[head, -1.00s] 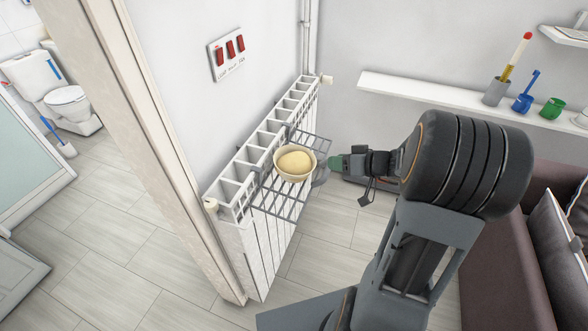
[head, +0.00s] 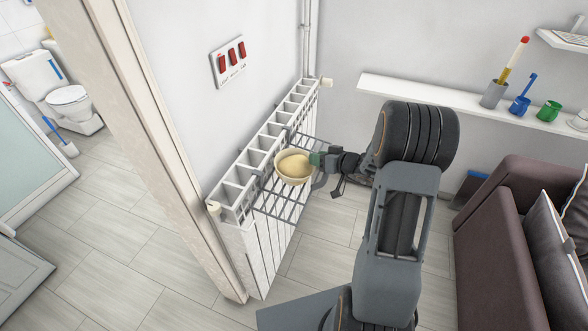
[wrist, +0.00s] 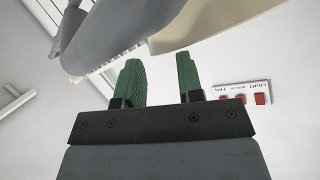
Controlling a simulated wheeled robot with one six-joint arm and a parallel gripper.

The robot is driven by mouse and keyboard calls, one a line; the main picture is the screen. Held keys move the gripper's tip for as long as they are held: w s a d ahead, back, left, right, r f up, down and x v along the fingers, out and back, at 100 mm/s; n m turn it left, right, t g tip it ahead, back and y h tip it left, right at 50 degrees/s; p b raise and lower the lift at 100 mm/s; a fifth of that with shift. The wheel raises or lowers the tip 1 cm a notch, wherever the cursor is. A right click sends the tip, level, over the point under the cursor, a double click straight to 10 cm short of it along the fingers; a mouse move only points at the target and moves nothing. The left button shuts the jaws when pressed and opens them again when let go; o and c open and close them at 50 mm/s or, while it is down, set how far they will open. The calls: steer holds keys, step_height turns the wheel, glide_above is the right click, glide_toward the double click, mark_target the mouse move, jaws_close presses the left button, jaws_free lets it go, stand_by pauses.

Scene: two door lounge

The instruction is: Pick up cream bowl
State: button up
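The cream bowl (head: 292,177), with a pale yellow rounded mass in it, sits on a grey wire rack (head: 286,211) fixed to the white radiator. My gripper (head: 316,159) is at the bowl's right rim in the head view. In the wrist view my gripper (wrist: 157,60) has two green fingers standing apart with bare wall showing between them. A cream surface (wrist: 205,24), apparently the bowl's side, lies just beyond the fingertips. I cannot tell whether a finger touches the rim.
The white radiator (head: 232,198) stands against the wall beside a door frame. A switch panel (head: 230,60) is above it. A white shelf (head: 440,100) with several cups is at the back right. A brown sofa (head: 495,230) stands at the right.

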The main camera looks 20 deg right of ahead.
steer(key=shift+p+x, duration=0.5)
steer(key=shift+x, duration=1.25)
jaws_close()
